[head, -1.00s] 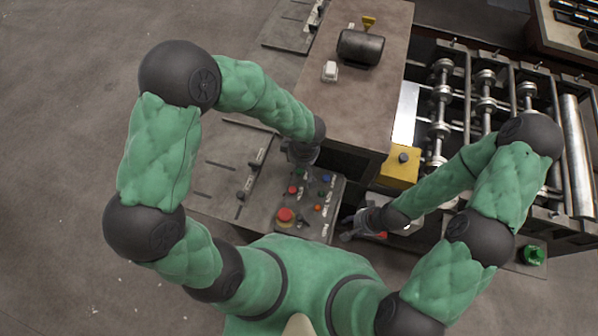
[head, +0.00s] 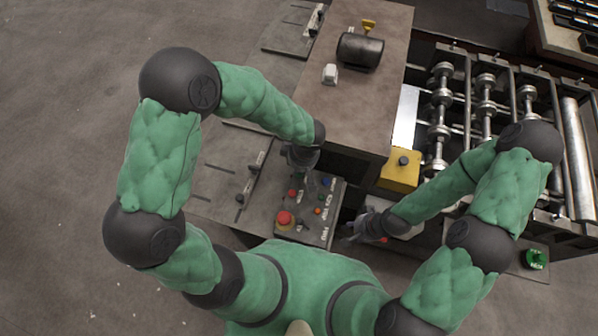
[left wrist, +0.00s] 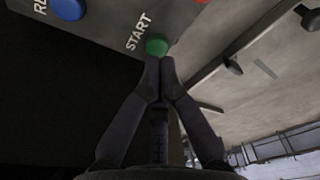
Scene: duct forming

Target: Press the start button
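The green start button (left wrist: 157,46) sits on the dark control panel (head: 322,232) beside the printed word START. My left gripper (left wrist: 160,64) is shut and empty, with its two fingertips together right at the lower edge of the button in the left wrist view. I cannot tell whether they touch it. In the head view my left gripper (head: 301,168) is over the far end of the panel and mostly hidden by its own wrist. My right gripper (head: 354,229) is just right of the panel; its fingers are too small and dark to read.
The panel also carries a large red button (head: 285,218), a blue button (left wrist: 69,8) and other small controls. A brown table (head: 350,110) stands beyond it, with a dark cylinder (head: 360,50) on top. A yellow box (head: 400,170) and a roller conveyor (head: 485,110) lie to the right.

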